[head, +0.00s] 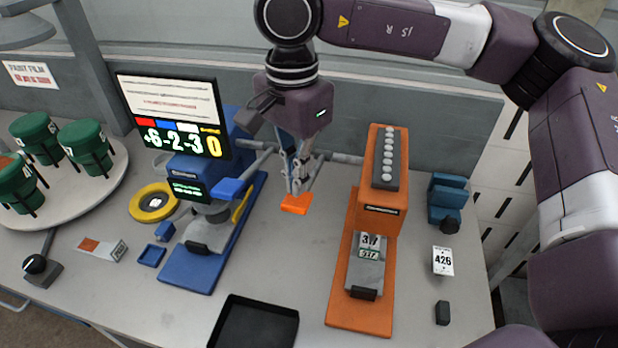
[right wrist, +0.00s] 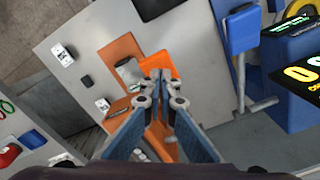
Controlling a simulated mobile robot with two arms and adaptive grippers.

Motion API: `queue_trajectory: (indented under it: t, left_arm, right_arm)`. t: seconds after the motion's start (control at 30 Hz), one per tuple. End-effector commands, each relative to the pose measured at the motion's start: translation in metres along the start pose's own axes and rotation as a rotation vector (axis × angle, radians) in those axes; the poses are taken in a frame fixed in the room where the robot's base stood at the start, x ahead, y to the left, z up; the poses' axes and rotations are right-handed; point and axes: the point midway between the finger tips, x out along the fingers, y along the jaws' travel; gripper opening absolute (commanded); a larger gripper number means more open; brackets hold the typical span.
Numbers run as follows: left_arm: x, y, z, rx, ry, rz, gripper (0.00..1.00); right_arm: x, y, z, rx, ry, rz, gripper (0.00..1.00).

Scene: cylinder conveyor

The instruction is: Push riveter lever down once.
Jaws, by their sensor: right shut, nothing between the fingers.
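The orange machine (head: 382,200) stands right of centre in the head view. A grey bar (head: 345,158) sticks out from its left side. An orange lever paddle (head: 294,208) shows left of the machine, at the end of that bar as far as can be seen. My right gripper (head: 296,190) is shut and empty, fingers pointing down, at the paddle. In the right wrist view the fingertips (right wrist: 160,76) lie over the orange paddle (right wrist: 160,62); I cannot tell whether they touch. The link between bar and paddle is hidden behind my gripper. My left gripper is out of view.
A blue machine (head: 207,245) with its own blue paddle (head: 228,188) stands close left of my gripper, with a screen (head: 172,112) behind it. A black tray (head: 253,325) lies in front. Green containers (head: 84,140) sit on a round turntable at left.

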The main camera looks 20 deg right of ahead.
Motion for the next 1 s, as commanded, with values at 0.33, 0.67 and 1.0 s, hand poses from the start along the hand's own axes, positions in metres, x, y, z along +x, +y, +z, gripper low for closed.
queue_trajectory:
  t: [0.33, 0.67, 1.0]
  left_arm:
    - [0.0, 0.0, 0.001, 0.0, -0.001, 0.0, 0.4]
    - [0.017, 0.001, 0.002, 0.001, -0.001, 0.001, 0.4]
    - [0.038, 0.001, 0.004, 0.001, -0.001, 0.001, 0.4]
  right_arm:
    - [0.0, 0.0, 0.0, 0.0, 0.0, 0.0, 0.0]
    - [0.019, 0.0, 0.0, 0.0, 0.0, 0.001, 0.0]
    - [0.043, 0.0, 0.0, 0.0, 0.0, 0.001, 0.0]
